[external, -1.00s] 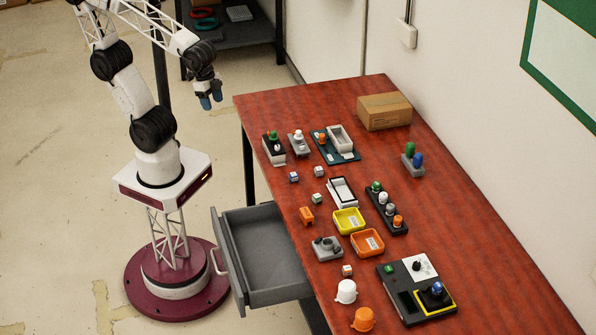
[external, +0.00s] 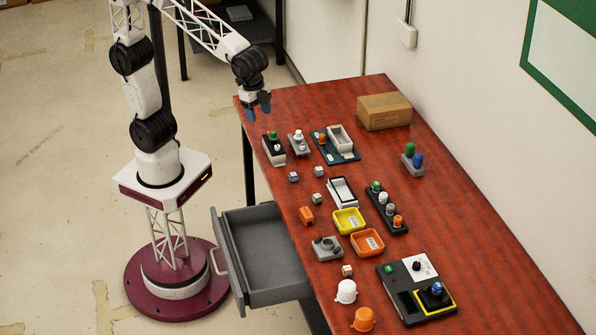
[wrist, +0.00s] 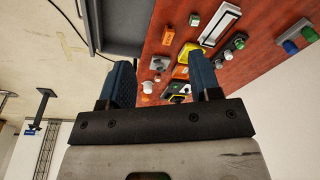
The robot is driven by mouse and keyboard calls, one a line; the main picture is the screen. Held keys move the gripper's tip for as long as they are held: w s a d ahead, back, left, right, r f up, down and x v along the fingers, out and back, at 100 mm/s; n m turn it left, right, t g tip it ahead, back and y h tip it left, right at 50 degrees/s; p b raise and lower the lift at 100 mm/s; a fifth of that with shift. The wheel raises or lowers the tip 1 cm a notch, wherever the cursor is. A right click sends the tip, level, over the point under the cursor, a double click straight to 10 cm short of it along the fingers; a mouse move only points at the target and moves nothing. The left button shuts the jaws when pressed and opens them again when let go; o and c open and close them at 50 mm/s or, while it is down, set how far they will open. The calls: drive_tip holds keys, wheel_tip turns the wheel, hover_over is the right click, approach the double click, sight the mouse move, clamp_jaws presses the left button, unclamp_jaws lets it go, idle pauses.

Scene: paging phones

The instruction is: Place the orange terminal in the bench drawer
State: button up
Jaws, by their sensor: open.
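The orange terminal, seemingly the small orange block (external: 306,215), sits near the table's left edge, above the open drawer. It also shows as an orange block in the wrist view (wrist: 168,36). The grey bench drawer (external: 262,240) is pulled out from the table's left side and looks empty inside. Its grey edge also shows in the wrist view (wrist: 124,51). My gripper (external: 257,108) is open and empty, above the table's far left corner, well away from the block and drawer. Its blue fingers stand apart in the wrist view (wrist: 161,68).
A yellow tray (external: 349,222), an orange tray (external: 367,243) and a grey fixture (external: 327,248) stand near the block. White (external: 346,291) and orange (external: 362,320) cups are at the front. A cardboard box (external: 384,110) stands at the back.

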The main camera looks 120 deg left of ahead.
drive_tip(key=w+d+f+m, duration=0.1)
drive_tip(key=w+d, duration=0.1)
drive_tip(key=w, duration=0.5)
drive_tip(key=w+d+f+m, duration=0.1)
drive_tip(key=w+d, duration=0.2)
drive_tip(key=w, duration=0.4)
drive_tip(key=m+g, duration=0.2)
drive_tip(key=m, duration=0.2)
hover_over(347, 267)
wheel_tip(347, 267, down, 22)
drive_tip(key=shift+s+a+r, duration=0.1)
drive_tip(key=shift+a+r, duration=0.05)
drive_tip(key=shift+r, duration=0.05)
drive_tip(key=shift+f, duration=0.15)
drive_tip(key=shift+f, duration=0.15)
drive_tip(key=shift+f, duration=1.2)
drive_tip(key=shift+f, duration=0.1)
drive_tip(key=shift+d+f, duration=0.2)
drive_tip(key=shift+f, duration=2.3)
